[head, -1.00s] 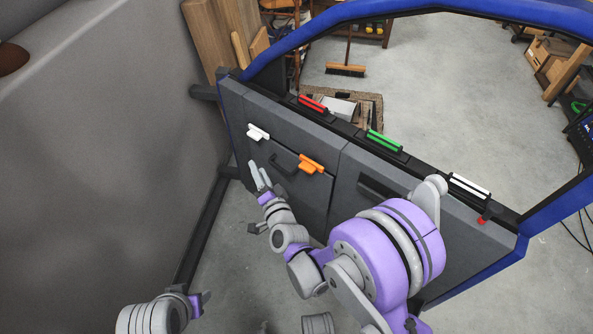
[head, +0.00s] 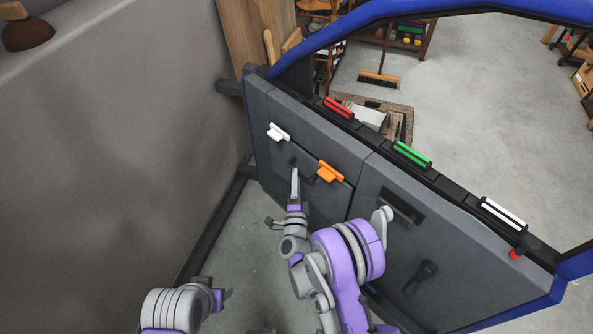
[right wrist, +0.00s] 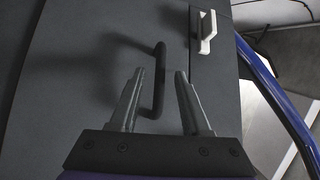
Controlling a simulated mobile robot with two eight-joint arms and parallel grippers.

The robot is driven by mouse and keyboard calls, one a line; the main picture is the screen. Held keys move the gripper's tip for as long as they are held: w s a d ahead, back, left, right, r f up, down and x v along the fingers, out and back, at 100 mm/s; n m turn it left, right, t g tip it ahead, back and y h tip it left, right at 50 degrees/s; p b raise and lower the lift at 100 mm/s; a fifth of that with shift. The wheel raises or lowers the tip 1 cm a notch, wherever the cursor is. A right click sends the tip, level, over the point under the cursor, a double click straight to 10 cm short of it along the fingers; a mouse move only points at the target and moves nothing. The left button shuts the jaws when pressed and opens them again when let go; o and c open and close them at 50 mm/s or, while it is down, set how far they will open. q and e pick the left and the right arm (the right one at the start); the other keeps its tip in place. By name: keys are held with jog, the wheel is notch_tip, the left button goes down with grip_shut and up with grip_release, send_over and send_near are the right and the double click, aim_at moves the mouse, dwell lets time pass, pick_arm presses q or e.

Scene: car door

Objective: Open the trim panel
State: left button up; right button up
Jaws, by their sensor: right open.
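The trim panel (head: 312,202) is a dark grey panel in the car door and looks closed. Its black bar handle (right wrist: 159,92) also shows partly in the head view, behind my fingers. My right gripper (head: 295,172) is in front of the handle. In the right wrist view my right gripper (right wrist: 159,73) is open, and the handle appears between its two fingers. I cannot tell how deep the fingers reach. A white latch (head: 278,131) and an orange latch (head: 330,171) sit along the panel's upper edge. The white latch (right wrist: 208,32) also shows in the wrist view. My left gripper's fingers are not visible.
Red (head: 339,107), green (head: 411,153) and white (head: 503,214) strips sit on the door's top ledge. A grey wall (head: 120,150) stands left.

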jog(key=shift+w+r, duration=0.15)
jog(key=shift+w, duration=0.7)
jog(key=shift+w+r, duration=0.1)
jog(key=shift+w, duration=0.7)
jog(key=shift+c, duration=0.2)
grip_shut()
